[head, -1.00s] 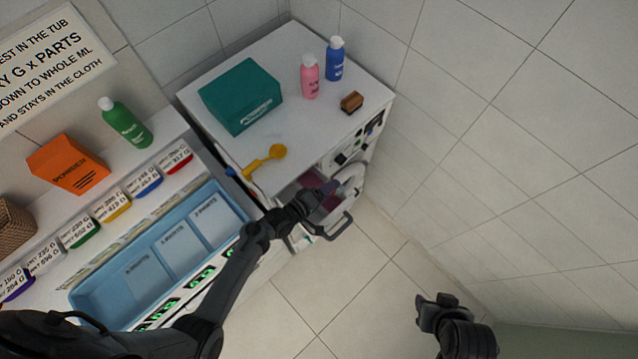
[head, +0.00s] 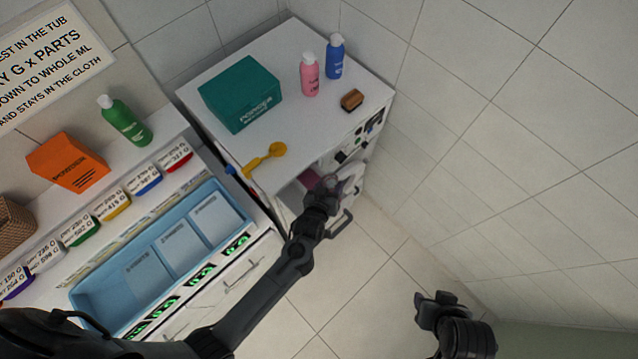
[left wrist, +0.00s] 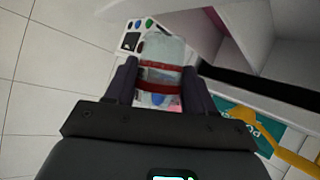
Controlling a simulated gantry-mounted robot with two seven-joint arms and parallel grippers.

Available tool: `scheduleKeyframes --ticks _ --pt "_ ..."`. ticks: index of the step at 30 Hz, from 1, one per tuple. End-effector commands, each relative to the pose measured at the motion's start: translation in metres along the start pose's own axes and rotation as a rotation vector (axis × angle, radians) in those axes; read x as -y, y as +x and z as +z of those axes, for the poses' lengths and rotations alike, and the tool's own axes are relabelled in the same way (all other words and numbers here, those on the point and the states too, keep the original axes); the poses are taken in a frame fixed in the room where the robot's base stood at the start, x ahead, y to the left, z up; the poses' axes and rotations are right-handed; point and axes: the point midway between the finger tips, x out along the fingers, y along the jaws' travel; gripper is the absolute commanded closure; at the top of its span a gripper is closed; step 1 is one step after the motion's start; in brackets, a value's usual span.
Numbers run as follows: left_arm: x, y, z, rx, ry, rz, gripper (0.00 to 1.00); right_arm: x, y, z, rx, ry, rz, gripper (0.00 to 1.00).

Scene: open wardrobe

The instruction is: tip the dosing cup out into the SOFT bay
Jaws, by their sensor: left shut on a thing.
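My left gripper (head: 328,192) is shut on the dosing cup (left wrist: 160,60), a clear cup with red bands seen between its fingers in the left wrist view. In the head view the gripper hides most of the cup. The gripper is at the front of the white washing machine (head: 290,75), by an opened white part with a purple-pink inside (head: 308,179). White compartment walls (left wrist: 270,35) show right of the cup in the left wrist view. I cannot read a SOFT label. My right gripper (head: 437,300) hangs apart over the floor; its opening is unclear.
On the machine top are a teal box (head: 240,95), pink bottle (head: 310,75), blue bottle (head: 335,58), brown brush (head: 352,100) and yellow scoop (head: 266,157). A blue tub (head: 90,299) stands left. A dark handle (head: 342,226) juts out near the left gripper. Floor is clear at right.

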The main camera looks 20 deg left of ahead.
Motion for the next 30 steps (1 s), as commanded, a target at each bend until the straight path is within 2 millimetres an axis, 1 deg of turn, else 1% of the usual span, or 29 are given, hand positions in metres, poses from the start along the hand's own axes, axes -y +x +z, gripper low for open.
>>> scheduleKeyframes --ticks 4,8,17,30 --pt "0.002 0.002 0.002 -0.031 0.139 -0.076 0.80 -0.001 0.000 0.000 0.000 -0.002 0.002 0.57" --pt "0.005 0.003 0.002 -0.047 0.203 -0.111 0.80 -0.002 0.000 0.000 0.001 -0.006 0.005 0.57" --pt "0.005 0.002 0.001 -0.047 0.204 -0.112 0.80 -0.002 0.000 0.001 0.001 -0.009 0.007 0.57" --pt "-0.002 -0.012 -0.022 -0.047 0.203 -0.110 0.80 -0.001 0.000 0.000 0.000 -0.003 0.003 0.57"
